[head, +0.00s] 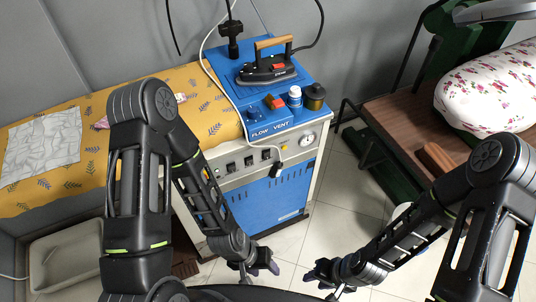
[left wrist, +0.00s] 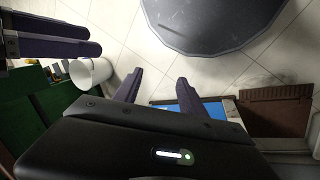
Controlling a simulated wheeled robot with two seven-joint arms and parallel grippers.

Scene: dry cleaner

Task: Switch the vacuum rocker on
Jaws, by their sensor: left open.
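The blue and cream ironing unit (head: 265,205) stands in the middle of the head view. Its front panel has a row of small black rocker switches (head: 249,160). Their labels and positions are too small to read, so I cannot tell which is the vacuum rocker. My left gripper (head: 262,268) is low in front of the unit, well below the panel and apart from it. Its two fingers (left wrist: 157,88) stand apart and empty in the left wrist view. My right gripper (head: 325,273) is to its right over the floor; its fingers (left wrist: 50,38) show a gap in the left wrist view.
A yellow board (head: 210,115) is left, a brown bench (head: 400,115) right. Tiled floor (head: 335,205) between is clear.

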